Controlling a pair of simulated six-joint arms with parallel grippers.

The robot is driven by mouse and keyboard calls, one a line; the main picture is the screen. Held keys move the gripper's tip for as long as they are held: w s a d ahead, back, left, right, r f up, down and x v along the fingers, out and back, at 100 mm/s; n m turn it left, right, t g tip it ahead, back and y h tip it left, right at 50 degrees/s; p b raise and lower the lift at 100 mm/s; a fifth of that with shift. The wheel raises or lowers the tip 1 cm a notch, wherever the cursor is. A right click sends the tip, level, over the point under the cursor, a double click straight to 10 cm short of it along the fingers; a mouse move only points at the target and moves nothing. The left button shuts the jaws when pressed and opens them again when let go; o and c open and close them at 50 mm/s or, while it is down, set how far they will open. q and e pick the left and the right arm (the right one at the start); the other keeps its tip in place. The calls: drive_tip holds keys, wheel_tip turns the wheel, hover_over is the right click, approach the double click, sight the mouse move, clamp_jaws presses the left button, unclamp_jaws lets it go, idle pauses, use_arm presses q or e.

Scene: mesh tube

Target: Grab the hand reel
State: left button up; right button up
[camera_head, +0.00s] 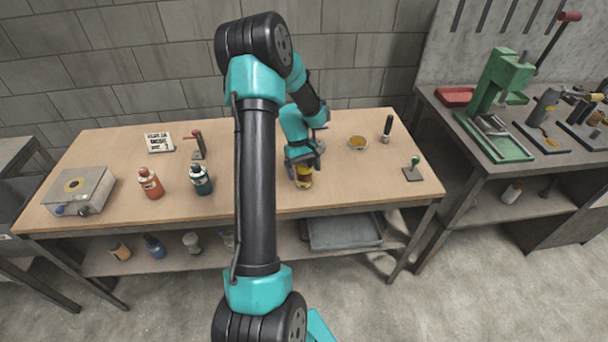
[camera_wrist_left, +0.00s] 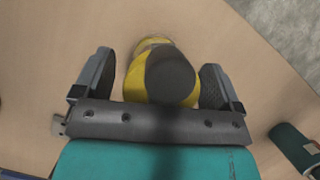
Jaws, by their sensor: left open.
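A yellow object with a dark round top, possibly the hand reel (camera_head: 304,181), stands on the wooden workbench (camera_head: 345,190) near its front edge. My left gripper (camera_head: 303,162) is just above it, pointing down and partly hiding it. In the left wrist view the yellow object (camera_wrist_left: 137,80) is between the two open fingers, its dark top toward the camera. Gaps show beside the fingers, so they do not grip it. My right gripper is not in view.
An orange bottle (camera_head: 151,183) and a dark teal bottle (camera_head: 201,179) stand left of my arm. A brass-coloured dish (camera_head: 358,143), a black-handled tool (camera_head: 387,130) and a green-knobbed stamp (camera_head: 412,170) are to the right. A grey box (camera_head: 80,190) is at far left.

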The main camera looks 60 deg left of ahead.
use_arm(q)
drive_tip(key=shift+c, duration=0.3)
drive_tip(key=c, duration=1)
drive_tip(key=shift+r, duration=0.1)
drive_tip(key=shift+r, duration=0.4)
wheel_tip(320, 180, up, 3)
drive_tip(key=shift+f, duration=0.15)
drive_tip(key=s+d, duration=0.2)
drive_tip(key=d, duration=0.2)
drive_tip(key=s+d+r, duration=0.1)
drive_tip(key=s+d, duration=0.2)
drive_tip(key=d, duration=0.2)
drive_tip(key=s+d, duration=0.3)
drive_tip(key=d, duration=0.2)
drive_tip(key=shift+r, duration=0.15)
drive_tip(key=shift+a, duration=0.1)
